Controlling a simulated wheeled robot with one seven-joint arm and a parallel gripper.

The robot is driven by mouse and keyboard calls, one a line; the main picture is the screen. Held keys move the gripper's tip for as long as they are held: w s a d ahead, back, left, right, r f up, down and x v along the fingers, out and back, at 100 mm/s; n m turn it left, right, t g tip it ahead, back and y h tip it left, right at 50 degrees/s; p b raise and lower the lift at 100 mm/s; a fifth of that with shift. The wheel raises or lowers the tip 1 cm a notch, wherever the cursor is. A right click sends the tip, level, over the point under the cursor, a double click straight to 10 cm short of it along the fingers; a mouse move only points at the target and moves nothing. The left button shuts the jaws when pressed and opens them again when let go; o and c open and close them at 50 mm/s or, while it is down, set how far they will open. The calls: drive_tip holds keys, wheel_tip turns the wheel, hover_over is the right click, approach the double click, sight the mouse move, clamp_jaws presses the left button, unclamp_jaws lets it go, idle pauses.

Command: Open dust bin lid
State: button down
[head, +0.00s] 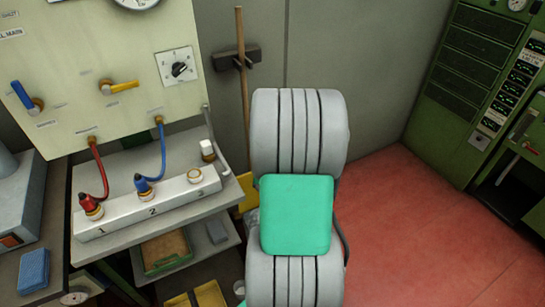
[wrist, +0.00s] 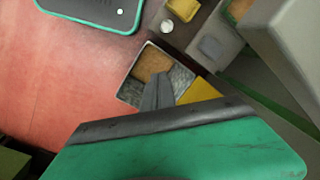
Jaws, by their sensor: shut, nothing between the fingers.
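The dust bin (wrist: 132,91) shows in the wrist view as a square box with speckled grey inner walls and something brown inside. Its top looks open. A yellow panel (wrist: 204,90) beside it looks like its lid; a yellow piece (head: 247,194) also shows left of my arm in the head view. My gripper (wrist: 158,78) has its fingers together and empty. In the wrist view they overlap the bin's opening; I cannot tell whether they touch it. My arm hides the gripper and most of the bin in the head view.
A bench (head: 90,245) on the left holds a white manifold block (head: 150,207) with red and blue hoses. A shelf below it carries a tray (head: 165,252). A broom handle (head: 243,90) leans at the wall. Red floor (head: 400,220) is clear to the right, before green cabinets (head: 465,90).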

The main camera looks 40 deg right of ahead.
drive_tip(key=w+d+m+t+h, duration=0.1)
drive_tip(key=w+d+m+t, duration=0.2)
drive_tip(key=w+d+m, duration=0.35)
drive_tip(key=w+d+m+t+h, duration=0.25)
drive_tip(key=w+d, duration=0.45)
drive_tip(key=d, duration=0.4)
drive_tip(key=shift+m+y, duration=0.3)
drive_tip(key=shift+y, duration=0.05)
drive_tip(key=x, duration=0.4)
drive_tip(key=p+x, duration=0.1)
drive_tip(key=x, duration=0.2)
drive_tip(key=shift+w+d+f, duration=0.35)
drive_tip(key=shift+w+f, duration=0.2)
drive_tip(key=shift+f, duration=0.15)
drive_tip(key=w+b, duration=0.1)
drive_tip(key=w+d+b, duration=0.1)
drive_tip(key=w+b, duration=0.2)
drive_tip(key=w, duration=0.1)
drive_tip(key=shift+d+b, duration=0.3)
drive_tip(key=shift+b, duration=0.05)
